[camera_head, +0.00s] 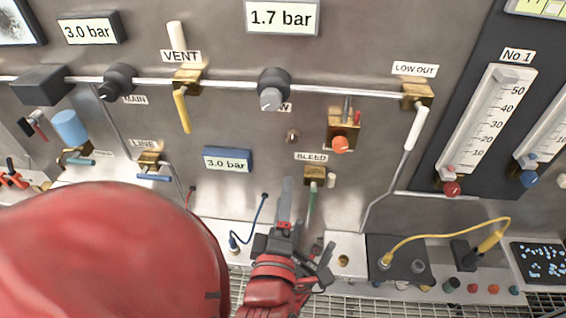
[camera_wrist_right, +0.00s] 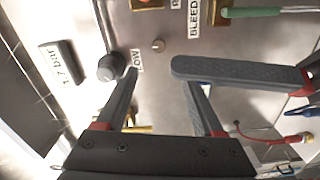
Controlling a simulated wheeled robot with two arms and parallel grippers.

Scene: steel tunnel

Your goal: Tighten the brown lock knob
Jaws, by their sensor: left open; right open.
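A small brown round knob (camera_head: 291,136) stands out from the steel panel below the LOW valve; it also shows in the right wrist view (camera_wrist_right: 158,45), clear of all fingers. I take it for the brown lock knob. My left gripper (camera_head: 305,215) is below it in the head view, open and empty, with one grey finger pointing up near the BLEED valve. That finger crosses the right wrist view from the right. My right gripper (camera_wrist_right: 160,80) is open and empty, fingers spread before the panel, the knob beyond the gap. I cannot make it out in the head view.
The black LOW valve knob (camera_head: 271,90) sits on the pipe above. The BLEED valve (camera_head: 313,177) and an orange-knobbed brass block (camera_head: 341,143) are to the right. A blue cable (camera_head: 261,215) hangs below. My red arm covers the lower left.

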